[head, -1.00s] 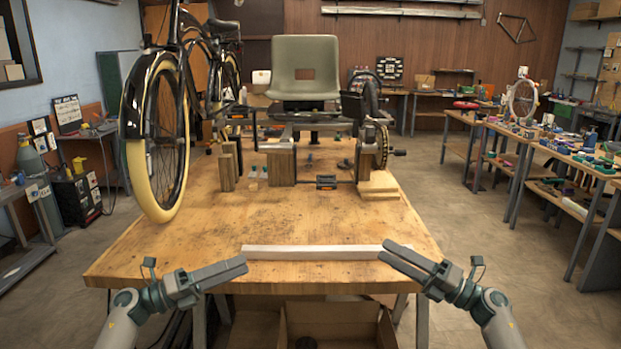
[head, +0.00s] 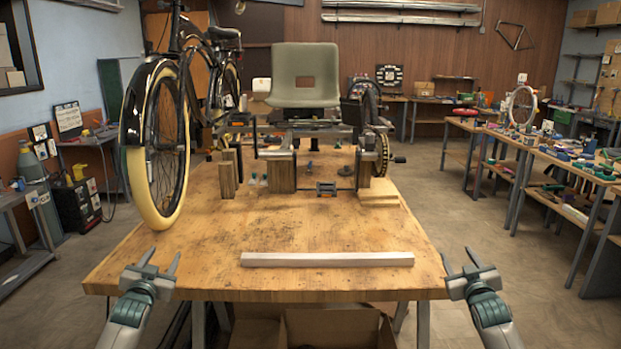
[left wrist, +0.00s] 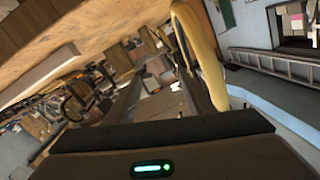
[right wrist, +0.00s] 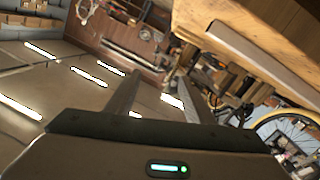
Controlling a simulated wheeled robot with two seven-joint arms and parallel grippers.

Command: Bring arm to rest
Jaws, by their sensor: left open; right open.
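My left gripper (head: 158,262) is open and empty near the front left corner of the workbench. Its fingers point up and away, and they also show in the left wrist view (left wrist: 160,97). My right gripper (head: 461,262) is open and empty beside the front right corner, and its fingers show in the right wrist view (right wrist: 155,95). A pale square bar (head: 327,259) lies flat along the front of the wooden workbench (head: 300,225). Both grippers are apart from the bar, which lies between them.
The trike frame with a grey-green seat (head: 306,75) stands on wooden blocks (head: 282,171) at the back of the bench. Side tables (head: 545,145) with tools stand right. The bench's front middle is clear apart from the bar.

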